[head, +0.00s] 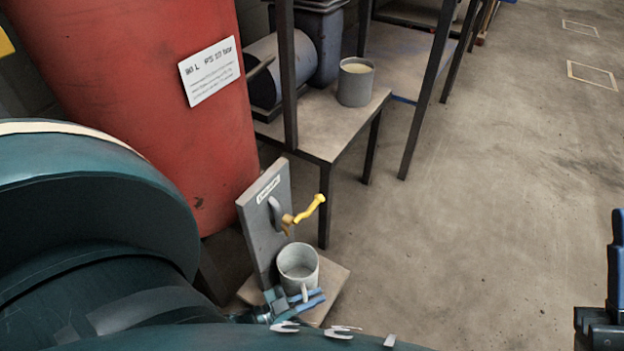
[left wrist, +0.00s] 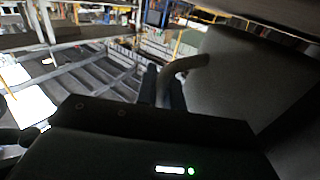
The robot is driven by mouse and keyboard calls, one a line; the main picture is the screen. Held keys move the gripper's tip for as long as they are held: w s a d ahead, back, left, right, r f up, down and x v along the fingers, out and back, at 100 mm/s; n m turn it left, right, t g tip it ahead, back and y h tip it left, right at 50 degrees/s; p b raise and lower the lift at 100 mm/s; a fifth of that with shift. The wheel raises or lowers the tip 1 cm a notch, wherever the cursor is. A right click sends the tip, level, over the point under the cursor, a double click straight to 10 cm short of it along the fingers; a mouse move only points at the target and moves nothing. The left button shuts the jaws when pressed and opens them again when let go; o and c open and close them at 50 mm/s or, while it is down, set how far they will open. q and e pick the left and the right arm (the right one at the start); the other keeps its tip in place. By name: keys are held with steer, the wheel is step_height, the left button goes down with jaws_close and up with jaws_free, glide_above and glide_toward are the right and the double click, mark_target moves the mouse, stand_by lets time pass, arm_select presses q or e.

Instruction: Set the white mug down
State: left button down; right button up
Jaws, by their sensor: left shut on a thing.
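The white mug (head: 298,263) is upright, its open top showing, in front of a grey upright board (head: 257,225) and over a pale base plate (head: 335,282). I cannot tell whether its bottom touches the plate. My left gripper (head: 306,299) is shut on the mug's handle, on the near side. In the left wrist view, the dark fingers (left wrist: 163,88) close around the curved handle, with the mug's wall (left wrist: 235,85) at the right. A blue and black part of my right gripper (head: 612,290) shows at the right edge; its fingertips are unclear.
A yellow-handled tap (head: 309,210) sticks out from the board above the mug. A red tank (head: 150,90) stands behind at left. A metal bench (head: 325,135) holds a grey pot (head: 356,82) and a motor-like unit (head: 283,65). The concrete floor (head: 480,220) at right is clear.

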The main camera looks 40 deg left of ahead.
arm_select(q)
steer(key=shift+f, duration=0.5)
steer(key=c, duration=1.4)
jaws_free()
steer(key=shift+w, duration=0.2)
steer(key=shift+c, duration=0.2)
steer(key=shift+r, duration=0.1)
arm_select(e)
steer(key=shift+f, duration=0.1)
